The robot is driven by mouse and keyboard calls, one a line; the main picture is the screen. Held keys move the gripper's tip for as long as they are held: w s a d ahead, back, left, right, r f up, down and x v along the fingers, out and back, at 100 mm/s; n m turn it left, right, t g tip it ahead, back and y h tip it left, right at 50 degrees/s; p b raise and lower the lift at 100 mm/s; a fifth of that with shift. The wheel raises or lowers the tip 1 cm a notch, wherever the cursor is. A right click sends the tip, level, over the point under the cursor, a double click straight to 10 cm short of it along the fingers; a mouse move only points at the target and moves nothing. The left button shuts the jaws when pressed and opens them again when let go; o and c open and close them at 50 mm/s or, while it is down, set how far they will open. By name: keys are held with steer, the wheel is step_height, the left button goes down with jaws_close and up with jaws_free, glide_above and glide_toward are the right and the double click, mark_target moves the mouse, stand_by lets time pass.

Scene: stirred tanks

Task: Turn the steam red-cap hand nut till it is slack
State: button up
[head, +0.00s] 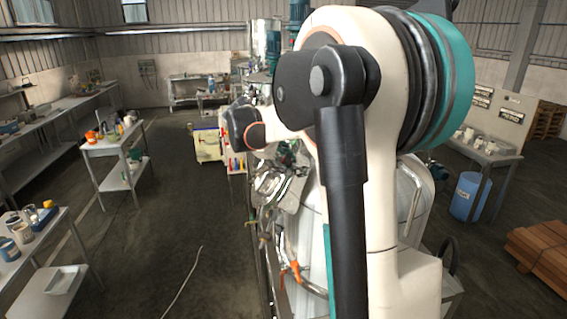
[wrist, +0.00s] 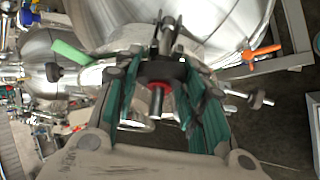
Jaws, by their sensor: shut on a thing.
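In the wrist view, my gripper (wrist: 163,74) has its two teal-padded fingers on either side of a dark hand nut with a red cap (wrist: 159,87). The fingers are shut on this nut, and its red part shows between them. A metal stem stands beyond the nut. The fingers hide the nut's sides, so its thread and how tight it sits cannot be seen. In the head view my own arm hides the nut, and the gripper cannot be made out clearly there.
In the wrist view, an orange valve handle (wrist: 262,52) is to the right and a green handle (wrist: 70,52) to the left. A black knob (wrist: 262,98) juts out at right. In the head view, a blue drum (head: 467,197) stands right; the left floor is mostly open.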

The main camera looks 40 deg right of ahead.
steer(key=shift+n+y, duration=0.5)
steer(key=shift+n, duration=0.2)
steer(key=o, duration=1.1)
steer(key=v, duration=1.2)
steer(key=shift+w, duration=0.2)
